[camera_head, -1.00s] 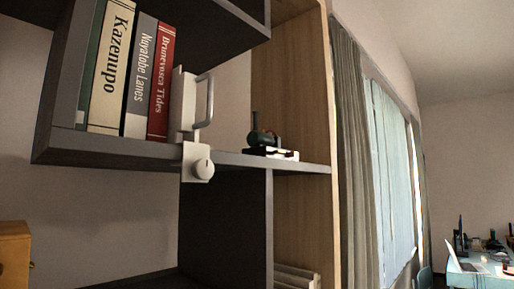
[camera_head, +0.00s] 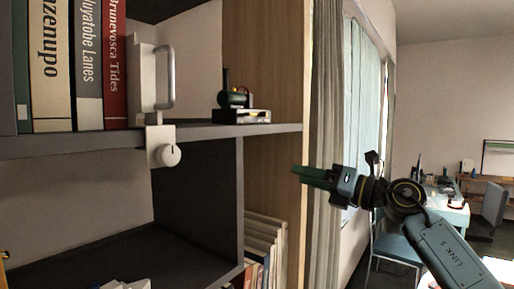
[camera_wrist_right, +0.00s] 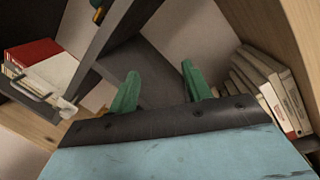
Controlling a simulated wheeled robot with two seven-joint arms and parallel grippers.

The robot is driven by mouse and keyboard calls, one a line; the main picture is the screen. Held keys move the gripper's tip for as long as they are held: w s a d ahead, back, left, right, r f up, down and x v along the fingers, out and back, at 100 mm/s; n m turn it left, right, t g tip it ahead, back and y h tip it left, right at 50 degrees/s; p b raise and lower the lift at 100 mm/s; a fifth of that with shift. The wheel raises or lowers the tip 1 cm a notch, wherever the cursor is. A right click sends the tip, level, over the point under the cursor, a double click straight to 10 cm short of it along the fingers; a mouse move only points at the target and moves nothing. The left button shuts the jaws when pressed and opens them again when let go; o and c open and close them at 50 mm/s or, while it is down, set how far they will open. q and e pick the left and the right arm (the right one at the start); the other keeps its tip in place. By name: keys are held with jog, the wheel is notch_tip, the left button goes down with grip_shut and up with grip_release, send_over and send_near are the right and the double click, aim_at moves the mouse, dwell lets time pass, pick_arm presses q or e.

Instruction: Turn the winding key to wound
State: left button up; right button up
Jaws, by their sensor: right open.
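A white round knob (camera_head: 167,154), which looks like the winding key, sits on a small pale plate at the front edge of the shelf. A pale rounded piece at the left of the right wrist view (camera_wrist_right: 66,108) appears to be the same knob. My right gripper (camera_head: 308,175) is to the right of the knob, well apart from it, in front of the wooden side panel. Its green fingers (camera_wrist_right: 160,90) are spread with nothing between them. Any wound mark on the plate is too small to read. My left gripper is not in view.
Several upright books (camera_head: 78,65) and a white holder with a metal handle (camera_head: 168,77) stand above the knob. A dark small object (camera_head: 235,97) rests farther right on the shelf (camera_head: 270,129). White books (camera_head: 262,245) fill the lower compartment near the wooden panel (camera_head: 262,60).

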jog(key=s+r+n+h+p, duration=0.1)
jog(key=s+r+n, duration=0.2)
jog(key=r, duration=0.4)
jog(key=s+r+n+h, duration=0.1)
jog(key=s+r+n, duration=0.15)
jog(key=r, duration=0.45)
jog(key=p, duration=0.6)
send_near(249, 115)
jog(key=x, duration=0.5)
jog(key=w+d+x, duration=0.1)
jog(key=x, duration=0.1)
jog(key=shift+w+a+r, duration=0.3)
jog(key=shift+w+a, duration=0.05)
jog(key=shift+a, duration=0.05)
jog(key=shift+w+a+f, duration=0.1)
jog(key=shift+w+a, duration=0.25)
jog(key=shift+a, duration=0.1)
jog(key=c, duration=1)
jog(key=shift+d+m, duration=0.1)
jog(key=shift+m, duration=1.95)
